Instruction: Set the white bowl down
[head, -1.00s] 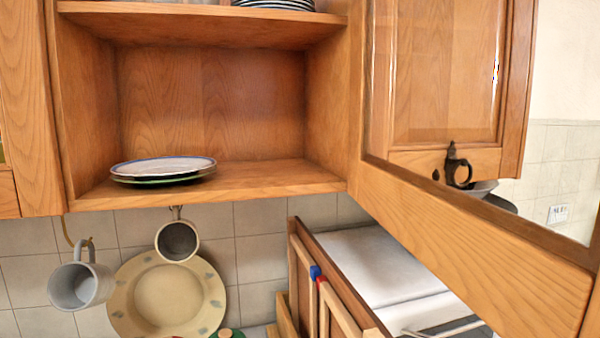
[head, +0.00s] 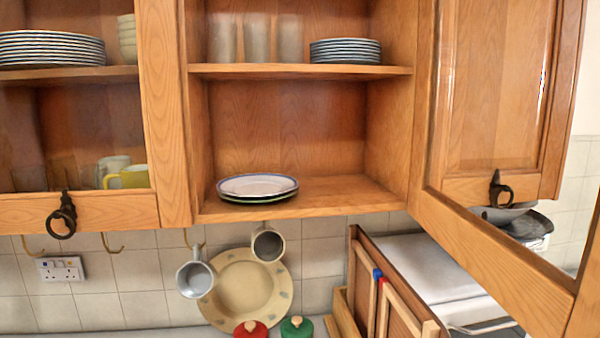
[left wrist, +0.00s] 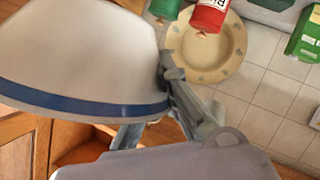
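The white bowl (left wrist: 75,55) fills the left of the left wrist view, close to the camera, with a blue band near its rim. My left gripper (left wrist: 178,98) is at the bowl's right edge in that view, with a dark finger against the bowl's side. It appears shut on the bowl, though the other finger is mostly hidden. Neither gripper nor the bowl shows in the head view. The open cabinet's lower shelf (head: 340,193) carries a small stack of blue-rimmed plates (head: 258,186) at its left. My right gripper is not in view.
The lower shelf is clear right of the plates. The upper shelf (head: 270,71) holds glasses (head: 256,40) and stacked plates (head: 345,52). An open cabinet door (head: 497,90) stands at right. Hanging mugs (head: 195,277) and a large cream plate (head: 245,290) are below.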

